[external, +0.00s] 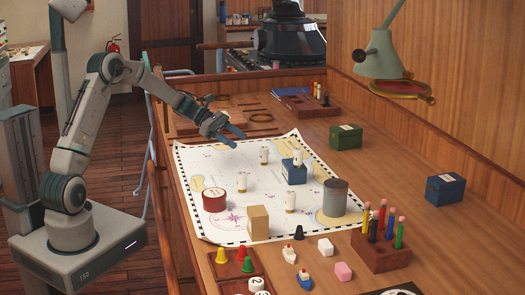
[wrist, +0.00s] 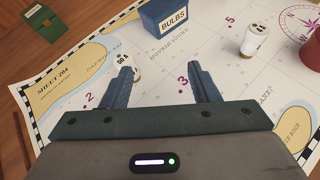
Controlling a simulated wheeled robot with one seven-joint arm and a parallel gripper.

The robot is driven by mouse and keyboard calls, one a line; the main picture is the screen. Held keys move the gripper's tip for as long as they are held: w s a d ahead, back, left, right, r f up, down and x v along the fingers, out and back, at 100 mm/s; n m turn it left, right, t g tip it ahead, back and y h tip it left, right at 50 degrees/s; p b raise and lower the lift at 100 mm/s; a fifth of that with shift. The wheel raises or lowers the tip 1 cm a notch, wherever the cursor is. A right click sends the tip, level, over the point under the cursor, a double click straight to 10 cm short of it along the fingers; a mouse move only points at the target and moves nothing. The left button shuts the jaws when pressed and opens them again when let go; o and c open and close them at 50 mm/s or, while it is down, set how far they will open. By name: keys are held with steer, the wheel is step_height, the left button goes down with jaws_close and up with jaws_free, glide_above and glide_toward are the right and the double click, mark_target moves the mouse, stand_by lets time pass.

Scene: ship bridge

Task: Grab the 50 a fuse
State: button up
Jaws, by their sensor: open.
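The 50 A fuse (wrist: 123,64) is a white cylinder with "50 A" on its top. It stands on the chart, partly hidden by the left finger in the wrist view. The fuse is by the left fingertip, off to the left of the gap's middle. I cannot tell whether they touch.
Another white fuse (wrist: 255,40) stands near a red tin (external: 214,199). A blue BULBS box (external: 291,174) stands beyond the 50 A fuse. More fuses (external: 291,201), a wooden block (external: 258,222) and a grey cylinder (external: 335,197) stand on the chart (external: 215,160).

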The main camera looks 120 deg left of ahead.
steer(key=s+a+n, duration=0.1)
steer(key=s+a+f+n+y, duration=0.1)
steer(key=s, duration=0.1)
steer(key=s+a+f, duration=0.1)
steer(key=s+a, duration=0.1)
steer(key=shift+s+n+t+y, duration=0.1)
steer(key=shift+n+t+y, duration=0.2)
steer(key=shift+n+y, duration=0.1)
steer(key=p, duration=0.1)
glide_toward(264, 151)
steer(key=w+a+f, duration=0.2)
steer(key=w+f, duration=0.1)
steer(key=shift+a+f, duration=0.25)
steer(key=shift+a, duration=0.15)
steer(key=shift+r+p+x, duration=0.2)
steer(key=shift+p+x, duration=0.25)
steer(key=shift+x, duration=0.85)
steer(key=shift+r+p+x, duration=0.2)
steer(key=shift+p+x, duration=0.25)
steer(key=shift+x, duration=0.85)
steer(key=shift+w, duration=0.2)
steer(key=c, duration=1.1)
